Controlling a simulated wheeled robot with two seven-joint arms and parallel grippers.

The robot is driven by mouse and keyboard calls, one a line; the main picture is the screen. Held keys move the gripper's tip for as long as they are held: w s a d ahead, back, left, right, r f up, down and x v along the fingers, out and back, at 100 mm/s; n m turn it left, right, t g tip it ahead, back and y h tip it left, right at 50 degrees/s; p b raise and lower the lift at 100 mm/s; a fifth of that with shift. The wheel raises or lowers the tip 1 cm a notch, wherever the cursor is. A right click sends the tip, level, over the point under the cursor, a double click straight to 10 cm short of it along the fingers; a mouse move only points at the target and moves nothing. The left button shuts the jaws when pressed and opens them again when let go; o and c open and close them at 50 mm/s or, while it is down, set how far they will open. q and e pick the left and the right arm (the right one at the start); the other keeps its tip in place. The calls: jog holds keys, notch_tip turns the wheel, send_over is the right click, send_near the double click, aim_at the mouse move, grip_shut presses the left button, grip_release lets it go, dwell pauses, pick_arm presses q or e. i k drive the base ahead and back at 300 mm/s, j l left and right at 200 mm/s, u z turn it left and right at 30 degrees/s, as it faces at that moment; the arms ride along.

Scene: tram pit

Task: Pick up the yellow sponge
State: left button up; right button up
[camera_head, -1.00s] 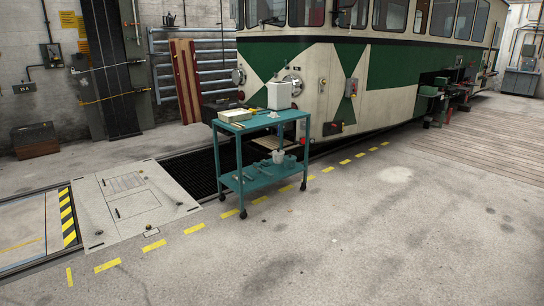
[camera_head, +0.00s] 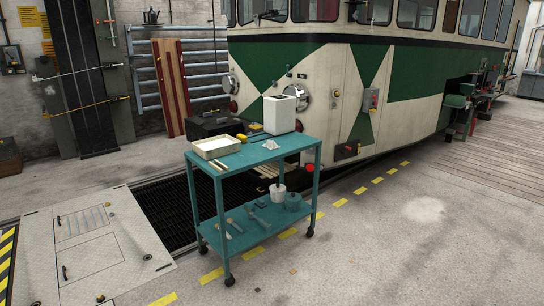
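A teal two-shelf cart (camera_head: 262,156) on wheels stands in front of the tram, ahead of me. A small yellow object (camera_head: 242,138) lies on its top shelf, behind the pale tray and left of the white box. It may be the yellow sponge, but it is too small to tell for sure. Neither of my grippers is in view.
The cart top also holds a pale tray (camera_head: 215,146), a white box (camera_head: 279,115) and a crumpled whitish cloth (camera_head: 270,145). Tools and a white container (camera_head: 278,191) are on the lower shelf. A grated pit (camera_head: 170,208) lies left of the cart.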

aim_at(243, 138)
jog(key=i+u, duration=0.1)
jog(key=i, duration=0.4)
jog(key=i+l+u, duration=0.1)
jog(key=i, duration=0.35)
jog(key=i+l+u, duration=0.1)
jog(key=i, duration=0.4)
jog(key=i+l+u, duration=0.1)
jog(key=i, duration=0.4)
